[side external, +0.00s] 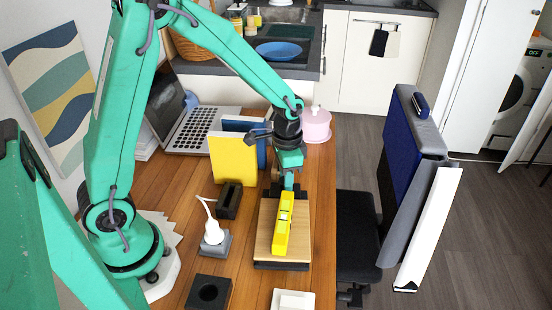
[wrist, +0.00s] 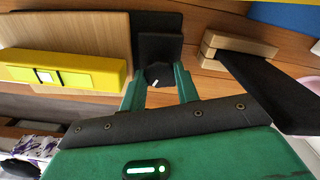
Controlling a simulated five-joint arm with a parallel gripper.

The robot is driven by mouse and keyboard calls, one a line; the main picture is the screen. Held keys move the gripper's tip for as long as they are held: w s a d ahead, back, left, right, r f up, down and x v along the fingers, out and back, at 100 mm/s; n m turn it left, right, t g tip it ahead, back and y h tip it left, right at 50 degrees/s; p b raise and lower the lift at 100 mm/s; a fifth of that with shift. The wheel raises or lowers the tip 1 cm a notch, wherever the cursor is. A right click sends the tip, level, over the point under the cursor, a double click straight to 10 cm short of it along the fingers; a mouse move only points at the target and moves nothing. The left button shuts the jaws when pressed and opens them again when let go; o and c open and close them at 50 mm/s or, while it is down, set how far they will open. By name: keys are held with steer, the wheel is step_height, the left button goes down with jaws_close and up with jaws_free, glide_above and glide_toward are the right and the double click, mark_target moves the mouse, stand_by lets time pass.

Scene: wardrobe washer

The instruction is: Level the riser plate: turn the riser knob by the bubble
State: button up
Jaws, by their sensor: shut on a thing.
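The riser plate (side external: 264,222) is a light wooden board on a dark base near the table's right edge. It also shows at the upper left of the wrist view (wrist: 80,22). A yellow spirit level (side external: 280,238) lies along it; its pale vial (wrist: 45,76) has dark lines, but the bubble's exact place is too small to tell. My gripper (wrist: 159,82) is at the plate's far end, its green fingers shut on the dark riser knob (wrist: 157,73), which has a white mark. In the side view my gripper (side external: 289,181) hides the knob.
A yellow upright panel (side external: 232,158) and a laptop (side external: 195,128) stand behind. A white plug-like object (side external: 212,231), a black slotted block (side external: 229,201) and a black holed block (side external: 207,292) are left of the plate.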

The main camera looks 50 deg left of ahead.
steer(key=n, duration=0.6)
steer(key=shift+n, duration=0.4)
steer(key=o, duration=1)
steer(key=shift+r, duration=3.9)
